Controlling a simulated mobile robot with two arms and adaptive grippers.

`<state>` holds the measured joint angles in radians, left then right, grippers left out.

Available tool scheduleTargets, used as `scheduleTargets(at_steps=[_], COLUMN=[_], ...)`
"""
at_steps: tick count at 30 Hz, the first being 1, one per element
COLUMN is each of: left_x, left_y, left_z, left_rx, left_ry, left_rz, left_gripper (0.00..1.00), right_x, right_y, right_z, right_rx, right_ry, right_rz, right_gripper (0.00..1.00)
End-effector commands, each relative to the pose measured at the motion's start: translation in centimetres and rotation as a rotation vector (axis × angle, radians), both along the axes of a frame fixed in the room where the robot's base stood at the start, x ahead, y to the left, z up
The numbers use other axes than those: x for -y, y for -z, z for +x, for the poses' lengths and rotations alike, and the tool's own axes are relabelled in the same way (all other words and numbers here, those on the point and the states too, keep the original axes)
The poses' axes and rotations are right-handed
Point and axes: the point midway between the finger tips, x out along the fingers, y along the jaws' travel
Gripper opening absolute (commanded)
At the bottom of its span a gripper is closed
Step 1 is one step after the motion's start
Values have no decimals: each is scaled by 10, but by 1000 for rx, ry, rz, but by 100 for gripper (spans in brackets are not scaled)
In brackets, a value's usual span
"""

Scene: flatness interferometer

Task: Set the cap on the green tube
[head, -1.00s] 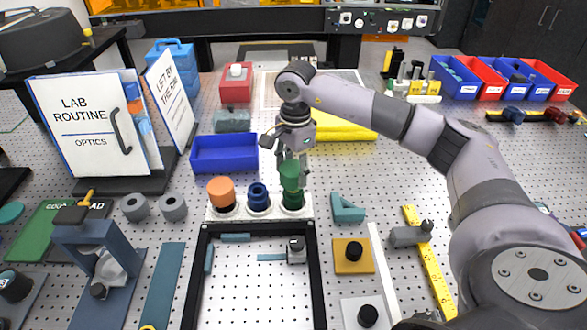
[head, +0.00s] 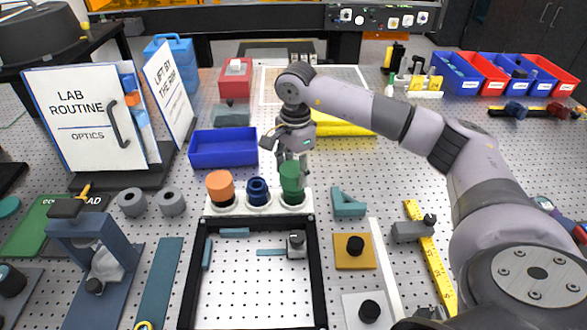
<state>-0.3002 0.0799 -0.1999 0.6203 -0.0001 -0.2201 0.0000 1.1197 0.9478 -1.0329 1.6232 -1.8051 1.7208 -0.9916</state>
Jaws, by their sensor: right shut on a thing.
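The green tube (head: 293,196) stands upright at the right end of a white rack (head: 275,209). A green cap (head: 291,174) is directly above it, lined up with the tube; I cannot tell whether they touch. My right gripper (head: 291,160) points down from above and is shut on the cap; its fingertips partly hide the cap's top. In the same rack an orange-capped tube (head: 220,186) stands at the left and a dark blue tube (head: 257,191) in the middle. My left gripper is not in view.
A black frame (head: 318,270) lies in front of the rack. A blue tray (head: 223,147) is behind it at the left. A teal angle block (head: 348,204) and a yellow plate with a black knob (head: 341,252) are to the right. Two grey rings (head: 171,203) are at the left.

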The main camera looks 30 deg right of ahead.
Motion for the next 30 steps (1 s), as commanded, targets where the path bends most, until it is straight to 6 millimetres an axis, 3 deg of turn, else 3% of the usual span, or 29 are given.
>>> scheduleTargets(at_steps=[24, 25, 30], left_x=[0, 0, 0], left_y=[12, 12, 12], left_z=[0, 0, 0], left_rx=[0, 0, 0], left_ry=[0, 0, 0], left_rz=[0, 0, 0], left_gripper=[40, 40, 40], right_x=[0, 0, 0], right_y=[15, 15, 15], right_z=[0, 0, 0], right_rx=[0, 0, 0], right_ry=[0, 0, 0], right_rz=[0, 0, 0], right_gripper=[32, 53, 64])
